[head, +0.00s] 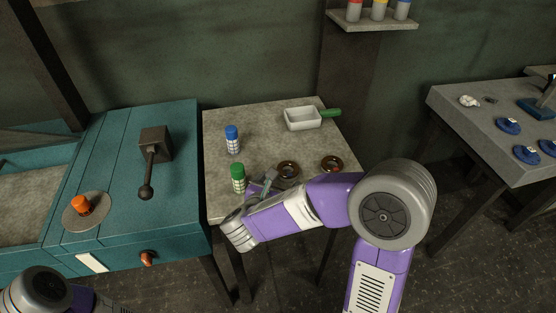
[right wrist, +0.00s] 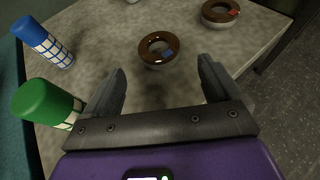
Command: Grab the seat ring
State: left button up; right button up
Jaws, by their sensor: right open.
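Two brown-topped rings with pale undersides lie on the grey table; I cannot tell which one the task calls the seat ring. The nearer ring (head: 288,170) has a blue mark in the right wrist view (right wrist: 148,57). The other ring (head: 332,164) lies to its right and shows a red mark in the right wrist view (right wrist: 211,17). My right gripper (head: 268,181) is open and empty, just left of the nearer ring; in the right wrist view its fingers (right wrist: 162,78) point toward that ring, apart from it. My left arm shows at bottom left, its fingers unclear.
A green-capped bottle (head: 238,178) stands close left of my right gripper, and a blue-capped bottle (head: 232,140) behind it. A white tray with a green handle (head: 302,119) is at the back. A teal bench (head: 120,215) with a lever adjoins on the left.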

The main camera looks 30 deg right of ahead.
aim_at(285, 176)
jog(key=x, duration=0.2)
jog(key=shift+w+d, duration=0.1)
jog(key=shift+w, duration=0.2)
jog(key=x, duration=0.2)
jog(key=b+x, duration=0.1)
jog(key=x, duration=0.1)
jog(key=shift+f, duration=0.4)
jog(key=shift+w+d+f, duration=0.1)
jog(key=shift+w+d, duration=0.1)
jog(key=shift+d, duration=0.1)
jog(key=c, duration=1.6)
